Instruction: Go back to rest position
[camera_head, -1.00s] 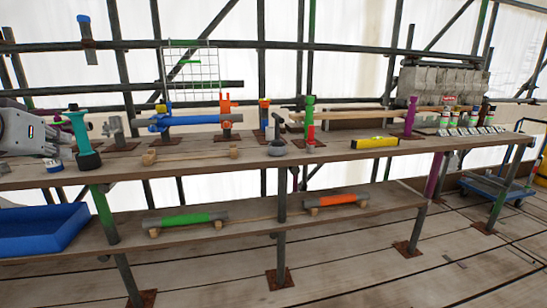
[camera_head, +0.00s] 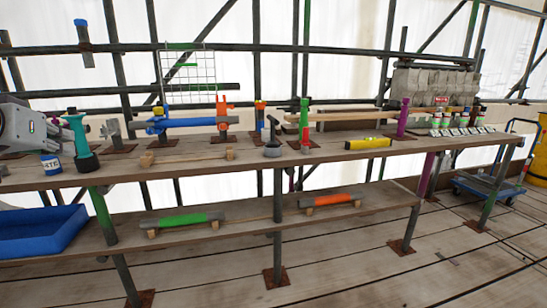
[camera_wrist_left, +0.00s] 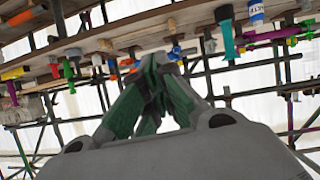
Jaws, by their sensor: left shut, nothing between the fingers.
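My left arm's pale grey wrist and gripper body (camera_head: 22,130) shows at the left edge of the head view, over the left end of the wooden bench (camera_head: 215,162). In the left wrist view my left gripper (camera_wrist_left: 158,62) has its green-padded fingers drawn together, with nothing between them. The bench and its items appear upside down beyond the fingers there, and the fingers look clear of them. My right gripper is not in view.
Beside my left wrist stand a labelled tin (camera_head: 51,166) and a teal tool with a dark base (camera_head: 82,145). A blue tray (camera_head: 40,232) is at lower left. A yellow level (camera_head: 369,143) lies on the bench.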

